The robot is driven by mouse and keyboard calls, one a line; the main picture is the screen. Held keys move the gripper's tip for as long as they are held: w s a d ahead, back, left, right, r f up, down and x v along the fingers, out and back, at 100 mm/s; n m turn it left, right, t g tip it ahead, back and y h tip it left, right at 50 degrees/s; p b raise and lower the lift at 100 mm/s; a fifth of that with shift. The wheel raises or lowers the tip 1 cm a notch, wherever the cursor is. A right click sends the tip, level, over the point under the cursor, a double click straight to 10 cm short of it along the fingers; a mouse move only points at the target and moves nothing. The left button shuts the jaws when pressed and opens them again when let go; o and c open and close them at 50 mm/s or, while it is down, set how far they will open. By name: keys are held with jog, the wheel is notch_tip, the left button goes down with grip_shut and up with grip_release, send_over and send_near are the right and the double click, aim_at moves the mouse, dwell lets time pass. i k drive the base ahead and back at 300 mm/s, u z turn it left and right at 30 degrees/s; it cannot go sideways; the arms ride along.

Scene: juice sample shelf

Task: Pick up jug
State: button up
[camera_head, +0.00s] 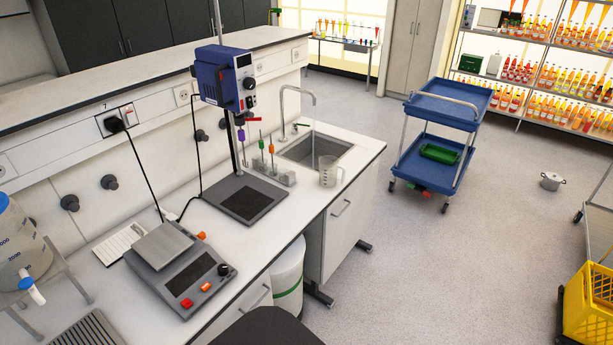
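A clear jug (328,171) with a handle at its right stands upright on the white lab bench (301,206). It is close to the bench's front edge, beside the sink (316,149), on the near side of it. Nothing is seen holding or touching the jug. My gripper is not in view, so its distance from the jug cannot be told.
A blue overhead stirrer (224,75) stands left of the jug, and a rack (270,171) sits between them. A tap (283,112) rises behind. A blue cart (437,112) is on the floor at right.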

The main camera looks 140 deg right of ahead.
aim_at(332, 173)
jog(key=z, duration=0.15)
jog(key=i, duration=0.1)
jog(key=z, duration=4.15)
jog(key=i, duration=0.15)
jog(key=z, duration=1.1)
